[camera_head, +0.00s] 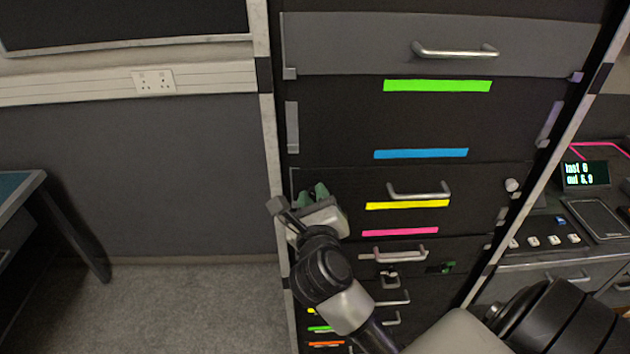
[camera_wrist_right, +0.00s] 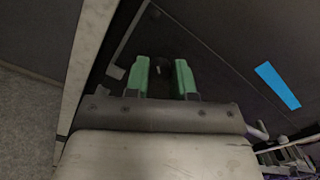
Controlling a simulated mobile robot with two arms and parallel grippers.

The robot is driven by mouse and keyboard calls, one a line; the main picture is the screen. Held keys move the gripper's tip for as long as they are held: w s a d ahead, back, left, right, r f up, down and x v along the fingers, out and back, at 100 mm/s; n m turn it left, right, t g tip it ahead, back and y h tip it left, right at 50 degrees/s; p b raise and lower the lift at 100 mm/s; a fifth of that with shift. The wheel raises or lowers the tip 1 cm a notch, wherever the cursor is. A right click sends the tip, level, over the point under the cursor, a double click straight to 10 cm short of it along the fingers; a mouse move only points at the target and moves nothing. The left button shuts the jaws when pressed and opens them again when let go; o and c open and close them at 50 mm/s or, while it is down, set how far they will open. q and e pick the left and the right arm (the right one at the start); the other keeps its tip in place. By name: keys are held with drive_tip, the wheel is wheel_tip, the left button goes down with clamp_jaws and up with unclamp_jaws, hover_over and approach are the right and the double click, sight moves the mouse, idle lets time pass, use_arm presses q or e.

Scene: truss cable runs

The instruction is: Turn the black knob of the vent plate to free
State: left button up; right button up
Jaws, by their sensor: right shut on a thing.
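The black knob (camera_wrist_right: 163,69) shows in the right wrist view as a small dark shape with a pale mark, between the two green fingers. It is dim against the dark vent plate (camera_wrist_right: 155,38), so its turn angle is hard to read. My right gripper (camera_head: 314,190) is at the left side of the black rack front in the head view, with its green fingertips against the panel. In the wrist view my right gripper (camera_wrist_right: 162,78) is shut on the knob. In the head view the gripper hides the knob. My left gripper is not in view.
The rack's pale left post (camera_head: 268,130) stands close beside the gripper. A drawer handle (camera_head: 418,190) sticks out to its right, near a yellow strip (camera_head: 407,205). A blue strip (camera_head: 420,153) is above. A desk (camera_head: 22,190) stands at left, with open carpet between.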

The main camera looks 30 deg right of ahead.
drive_tip(key=n+p, duration=0.1)
drive_tip(key=p, duration=0.1)
drive_tip(key=n+p, duration=0.2)
drive_tip(key=p, duration=0.1)
drive_tip(key=n+p, duration=0.2)
drive_tip(key=shift+r, duration=0.3)
drive_tip(key=shift+f+n+p, duration=0.1)
drive_tip(key=shift+n+p, duration=0.8)
drive_tip(key=shift+f+n+p, duration=0.15)
drive_tip(key=shift+n+p, duration=0.45)
drive_tip(key=shift+n, duration=0.3)
drive_tip(key=o, duration=0.9)
drive_tip(key=shift+w+f, duration=0.1)
